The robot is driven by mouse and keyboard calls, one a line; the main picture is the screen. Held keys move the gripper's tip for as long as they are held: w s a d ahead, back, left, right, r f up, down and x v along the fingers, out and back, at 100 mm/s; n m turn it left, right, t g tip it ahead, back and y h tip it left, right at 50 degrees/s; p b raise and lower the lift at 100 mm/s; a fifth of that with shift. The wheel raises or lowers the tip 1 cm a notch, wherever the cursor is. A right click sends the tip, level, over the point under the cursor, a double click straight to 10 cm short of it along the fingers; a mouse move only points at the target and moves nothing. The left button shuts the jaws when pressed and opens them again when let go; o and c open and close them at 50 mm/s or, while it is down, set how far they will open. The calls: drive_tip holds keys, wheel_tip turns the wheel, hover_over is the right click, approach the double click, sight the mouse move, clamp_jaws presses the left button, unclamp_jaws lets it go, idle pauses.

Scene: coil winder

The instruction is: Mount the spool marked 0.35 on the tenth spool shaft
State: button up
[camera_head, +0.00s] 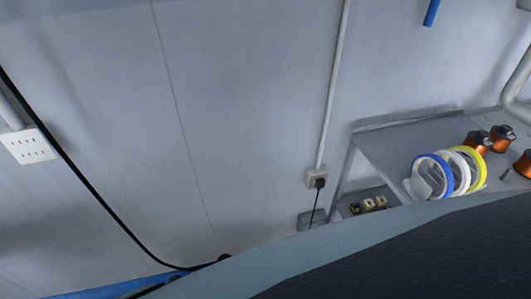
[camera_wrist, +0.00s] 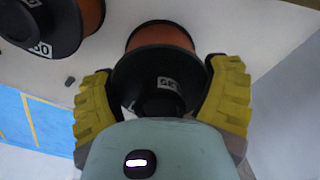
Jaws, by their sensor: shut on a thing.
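In the wrist view my gripper (camera_wrist: 164,74) has its two yellow fingers closed on either side of a spool (camera_wrist: 150,72) with a black flange and orange-copper winding. A small pale label sits on the flange; it is partly legible at best, and I cannot confirm that it reads 0.35. The lower part of this spool is hidden behind my gripper's body. The spool shafts do not show in either view. My gripper does not show in the head view.
Another black and orange spool (camera_wrist: 45,28) lies close by at the upper left of the wrist view. In the head view a grey shelf (camera_head: 395,143) at the right bears several copper spools (camera_head: 502,138) and blue, white and yellow rings (camera_head: 462,172). A wall socket (camera_head: 317,178) is left of it.

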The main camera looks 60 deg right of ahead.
drive_tip(key=shift+s+d+f, duration=0.15)
drive_tip(key=shift+d+f, duration=0.05)
drive_tip(key=shift+f, duration=0.85)
drive_tip(key=shift+f+b, duration=0.15)
drive_tip(key=shift+b, duration=0.2)
drive_tip(key=shift+f+b, duration=0.35)
drive_tip(key=shift+f, duration=0.05)
drive_tip(key=o, duration=1.1)
drive_tip(key=shift+r, duration=0.1)
